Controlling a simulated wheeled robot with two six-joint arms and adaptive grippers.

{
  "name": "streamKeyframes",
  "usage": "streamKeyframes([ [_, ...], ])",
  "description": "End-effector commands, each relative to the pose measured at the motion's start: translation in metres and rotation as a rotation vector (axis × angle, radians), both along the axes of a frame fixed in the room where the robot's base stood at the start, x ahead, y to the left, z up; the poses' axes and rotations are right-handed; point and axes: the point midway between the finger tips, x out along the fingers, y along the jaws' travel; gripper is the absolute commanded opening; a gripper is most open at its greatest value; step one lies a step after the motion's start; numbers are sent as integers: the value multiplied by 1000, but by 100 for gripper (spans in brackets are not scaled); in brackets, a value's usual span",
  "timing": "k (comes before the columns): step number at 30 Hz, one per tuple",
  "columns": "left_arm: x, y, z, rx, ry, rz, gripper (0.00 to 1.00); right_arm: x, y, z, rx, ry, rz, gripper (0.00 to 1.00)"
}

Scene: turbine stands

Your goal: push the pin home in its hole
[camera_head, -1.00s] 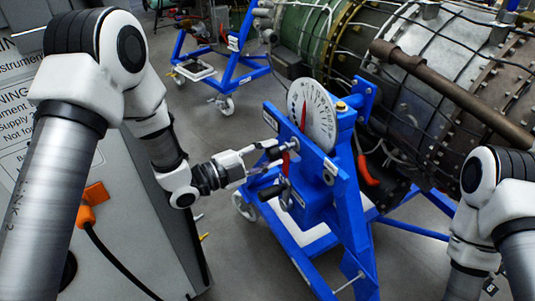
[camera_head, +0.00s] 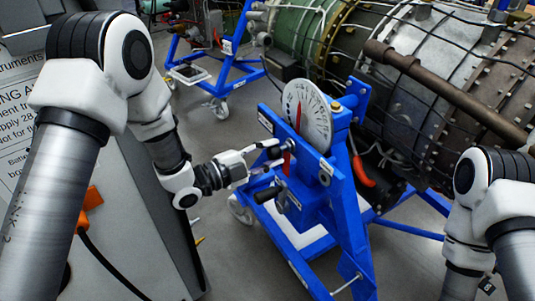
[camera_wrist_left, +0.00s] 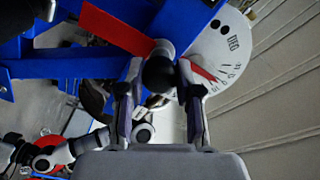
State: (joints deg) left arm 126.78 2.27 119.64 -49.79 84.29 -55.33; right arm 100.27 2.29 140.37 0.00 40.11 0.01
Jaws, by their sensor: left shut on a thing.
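My left gripper (camera_head: 268,152) is at the near face of the blue stand (camera_head: 345,215), beside the white dial (camera_head: 308,115). In the left wrist view its two fingers (camera_wrist_left: 160,82) are closed around the dark round knob of the pin (camera_wrist_left: 158,74). A red strip (camera_wrist_left: 115,28) shows beside the knob and a red pointer (camera_wrist_left: 203,72) lies by the dial edge (camera_wrist_left: 225,50). The pin's shaft and the hole are hidden behind the knob, so I cannot tell how deep the pin sits. My right gripper is out of view.
A dark handle (camera_head: 268,193) sticks out of the stand just below my left gripper. The large engine (camera_head: 420,90) stands behind. A second blue stand (camera_head: 205,62) is at the back. A grey cabinet (camera_head: 130,220) is at the left; grey floor lies between.

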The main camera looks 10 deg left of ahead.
Motion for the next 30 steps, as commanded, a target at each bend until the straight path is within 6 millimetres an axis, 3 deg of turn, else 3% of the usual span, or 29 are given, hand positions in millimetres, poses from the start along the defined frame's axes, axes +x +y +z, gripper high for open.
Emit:
streamKeyframes([
  [13, 5, -3, 4, -1, -12, 1, 0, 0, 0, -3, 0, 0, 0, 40],
  [14, 5, -3, 4, -1, -12, 1, 41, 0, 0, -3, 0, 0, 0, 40],
  [15, 5, -3, 4, -1, -12, 1, 55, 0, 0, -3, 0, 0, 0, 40],
  [16, 5, -3, 4, -1, -10, 1, 63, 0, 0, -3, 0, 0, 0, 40],
  [23, 4, -3, 2, -1, -6, 0, 63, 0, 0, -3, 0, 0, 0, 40],
  [24, 4, -3, 2, 0, -6, 1, 72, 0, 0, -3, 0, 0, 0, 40],
  [30, 3, -3, 1, 0, -4, 1, 72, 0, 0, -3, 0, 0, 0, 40],
])
